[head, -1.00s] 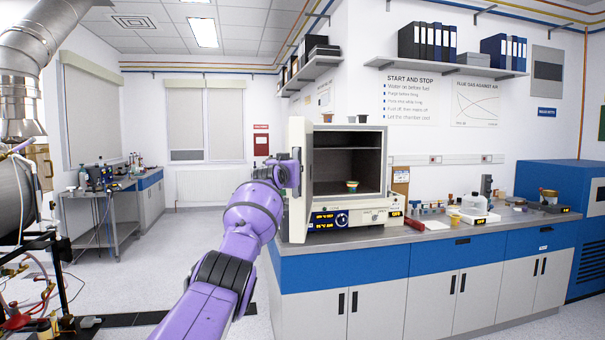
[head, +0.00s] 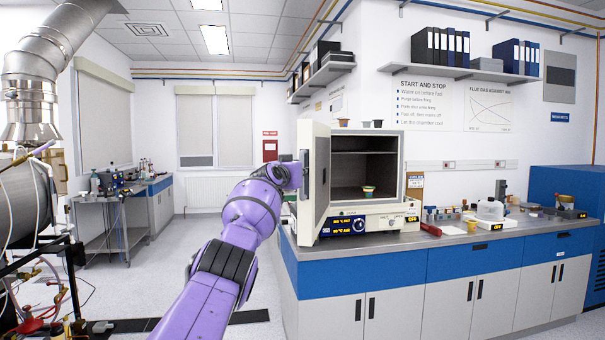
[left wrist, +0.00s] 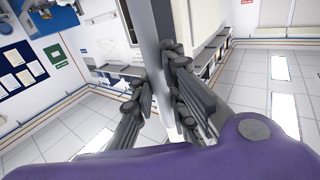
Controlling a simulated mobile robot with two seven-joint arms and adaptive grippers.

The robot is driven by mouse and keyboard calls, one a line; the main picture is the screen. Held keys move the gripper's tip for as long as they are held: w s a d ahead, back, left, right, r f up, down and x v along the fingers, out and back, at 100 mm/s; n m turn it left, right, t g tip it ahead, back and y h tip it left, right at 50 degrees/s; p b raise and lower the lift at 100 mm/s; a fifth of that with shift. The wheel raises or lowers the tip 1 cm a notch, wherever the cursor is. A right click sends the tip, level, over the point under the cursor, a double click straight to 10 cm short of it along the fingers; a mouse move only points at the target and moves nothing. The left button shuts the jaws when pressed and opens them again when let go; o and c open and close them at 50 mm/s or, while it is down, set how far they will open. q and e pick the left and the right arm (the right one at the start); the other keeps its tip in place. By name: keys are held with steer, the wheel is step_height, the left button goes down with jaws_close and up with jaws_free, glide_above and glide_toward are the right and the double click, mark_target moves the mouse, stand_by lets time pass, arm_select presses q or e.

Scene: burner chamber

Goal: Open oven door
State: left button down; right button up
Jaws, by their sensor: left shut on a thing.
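The oven (head: 352,234) is a cream box on the bench with a dark chamber (head: 364,170). Its door (head: 314,185) stands open, swung out to the left, and a small dark window shows on its inner face. A small cup (head: 369,191) sits on the chamber floor. My left gripper (head: 303,174) is at the outer edge of the door, mostly hidden in the head view by my purple arm. In the left wrist view, the gripper (left wrist: 162,98) is shut on a grey bar, the door handle (left wrist: 158,45). My right gripper is not in view.
The blue and grey bench (head: 440,262) runs to the right, with a red-handled tool, bottles and small cups on top. Small cups stand on the oven's top. A steel duct and pipework (head: 40,190) are at the far left.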

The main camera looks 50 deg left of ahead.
arm_select(q)
steer(key=shift+w+f, duration=0.15)
steer(key=shift+f, duration=0.35)
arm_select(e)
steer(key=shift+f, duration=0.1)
arm_select(q)
steer(key=c, duration=1.7)
jaws_free()
steer(key=shift+s+d+r, duration=0.1)
steer(key=shift+s+r, duration=0.1)
steer(key=shift+r, duration=0.05)
steer(key=shift+c, duration=0.2)
steer(key=shift+r, duration=0.15)
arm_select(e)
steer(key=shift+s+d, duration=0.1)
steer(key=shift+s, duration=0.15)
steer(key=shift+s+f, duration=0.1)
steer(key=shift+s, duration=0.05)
arm_select(q)
steer(key=shift+s+r, duration=0.1)
steer(key=shift+s, duration=0.05)
steer(key=v, duration=1.2)
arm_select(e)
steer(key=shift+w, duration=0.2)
